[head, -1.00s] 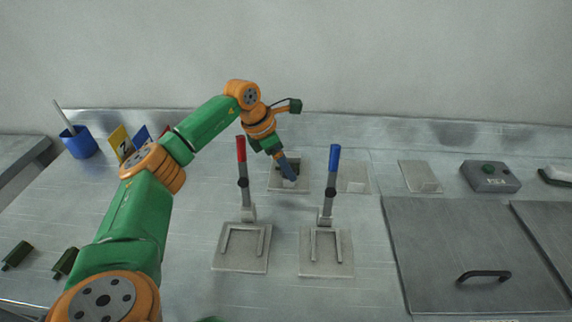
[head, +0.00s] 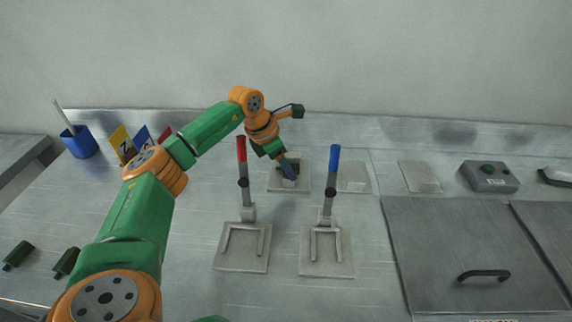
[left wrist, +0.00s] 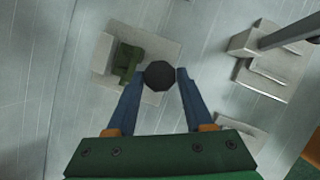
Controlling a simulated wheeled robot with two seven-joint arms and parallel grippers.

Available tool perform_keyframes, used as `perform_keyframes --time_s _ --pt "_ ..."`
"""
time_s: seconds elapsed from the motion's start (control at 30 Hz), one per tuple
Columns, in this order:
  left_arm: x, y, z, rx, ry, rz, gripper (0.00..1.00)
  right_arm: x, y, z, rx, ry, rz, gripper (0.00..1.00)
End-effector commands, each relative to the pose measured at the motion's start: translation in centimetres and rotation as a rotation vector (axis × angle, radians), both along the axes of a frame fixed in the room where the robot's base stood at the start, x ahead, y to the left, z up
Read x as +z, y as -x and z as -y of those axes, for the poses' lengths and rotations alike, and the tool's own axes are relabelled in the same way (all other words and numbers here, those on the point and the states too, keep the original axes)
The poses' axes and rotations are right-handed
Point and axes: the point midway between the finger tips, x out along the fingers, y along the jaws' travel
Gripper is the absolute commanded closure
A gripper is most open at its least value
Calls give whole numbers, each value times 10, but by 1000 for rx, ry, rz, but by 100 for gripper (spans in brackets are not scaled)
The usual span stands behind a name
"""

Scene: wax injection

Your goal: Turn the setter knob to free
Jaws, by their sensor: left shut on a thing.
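The setter knob (left wrist: 160,75) shows in the left wrist view as a dark, many-sided knob. It stands over a light grey base plate (left wrist: 165,48) with a dark green part (left wrist: 127,60) beside it. My left gripper (left wrist: 158,76) has its two blue fingers on either side of the knob and is shut on it. In the head view my left gripper (head: 290,176) reaches down to the plate (head: 275,184) behind the two levers, and its fingers mostly hide the knob there. I cannot read any marking at the knob. My right gripper is not in view.
A red-handled lever (head: 241,150) and a blue-handled lever (head: 334,155) stand upright close in front of my left gripper. A grey box with a green button (head: 490,178) and a lidded panel (head: 450,235) are on the right. A blue cup (head: 79,142) stands at the left.

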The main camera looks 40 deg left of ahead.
Motion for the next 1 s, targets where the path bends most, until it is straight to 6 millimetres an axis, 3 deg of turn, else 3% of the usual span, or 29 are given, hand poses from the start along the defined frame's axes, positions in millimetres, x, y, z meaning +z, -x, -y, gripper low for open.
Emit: perform_keyframes --time_s 0.47,1.0 --pt "1 1 3 369 -1 3 100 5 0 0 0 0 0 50" --pt "0 0 8 884 0 4 100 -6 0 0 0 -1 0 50"
